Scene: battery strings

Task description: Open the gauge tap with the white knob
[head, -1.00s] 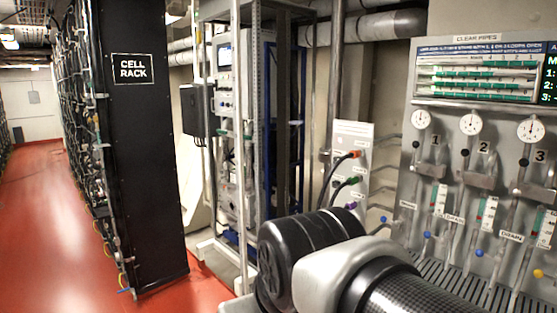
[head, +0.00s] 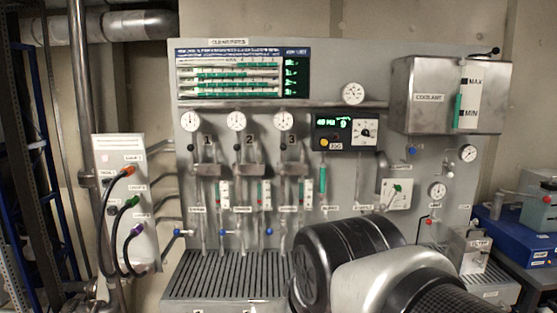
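A grey steel panel (head: 345,65) fills the middle of the head view. Three round white gauges stand in a row above columns 1, 2 and 3: the left gauge (head: 190,121), the middle gauge (head: 237,121) and the right gauge (head: 284,121). Small dark knobs show just under them. More gauges sit further right, at the top centre (head: 353,94), the right edge (head: 468,153) and lower right (head: 437,190). I cannot make out a white knob for certain at this size. My arm shows at the bottom right; my gripper is out of view.
A coolant tank (head: 430,95) hangs at upper right. A slatted drain tray (head: 225,278) juts out below the columns. A white socket board (head: 122,160) with looping dark cables stands at left. A blue device (head: 515,235) sits at far right. My arm hides part of the lower panel.

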